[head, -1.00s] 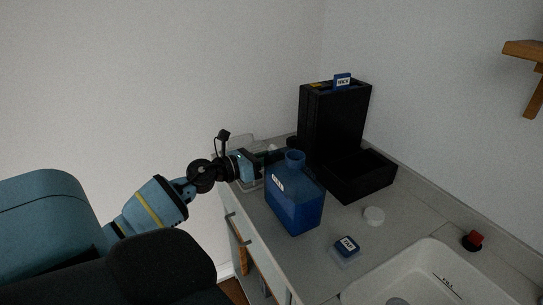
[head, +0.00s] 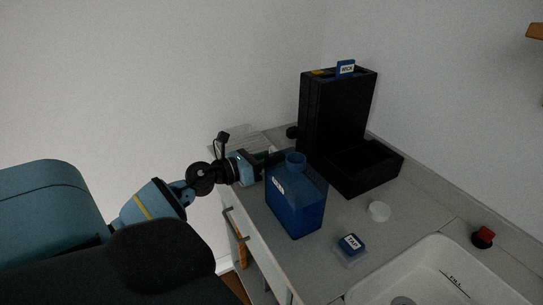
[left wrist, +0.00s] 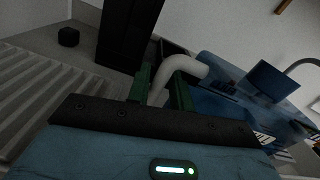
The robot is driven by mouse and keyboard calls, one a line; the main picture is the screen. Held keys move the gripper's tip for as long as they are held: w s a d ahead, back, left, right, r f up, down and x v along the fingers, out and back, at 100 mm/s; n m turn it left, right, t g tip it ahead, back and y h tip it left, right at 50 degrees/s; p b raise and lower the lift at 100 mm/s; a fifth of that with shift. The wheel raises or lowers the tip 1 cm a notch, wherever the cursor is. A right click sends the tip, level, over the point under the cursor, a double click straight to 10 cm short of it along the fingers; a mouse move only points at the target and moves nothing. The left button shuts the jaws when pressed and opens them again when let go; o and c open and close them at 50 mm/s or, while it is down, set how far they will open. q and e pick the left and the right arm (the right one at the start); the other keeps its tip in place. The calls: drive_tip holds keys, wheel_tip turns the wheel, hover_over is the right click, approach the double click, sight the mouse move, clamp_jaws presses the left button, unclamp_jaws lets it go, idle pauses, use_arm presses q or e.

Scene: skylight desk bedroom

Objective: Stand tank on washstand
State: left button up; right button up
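The blue tank (head: 297,208), with a round neck on top and a white label, is upright in front of the black stand, over the near part of the washstand top (head: 275,225). I cannot tell whether its base touches the top. My left gripper (head: 279,159) is at the tank's upper left. In the left wrist view, the green fingers (left wrist: 161,94) close on a pale curved handle (left wrist: 180,66) that joins the blue tank (left wrist: 222,78). My right gripper is not in view.
A tall black stand (head: 333,115) with an open black tray (head: 372,172) is behind the tank. A ribbed surface (left wrist: 50,90) lies left.

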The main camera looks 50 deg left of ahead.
use_arm(q)
drive_tip(key=o, duration=0.3)
drive_tip(key=shift+s, duration=0.1)
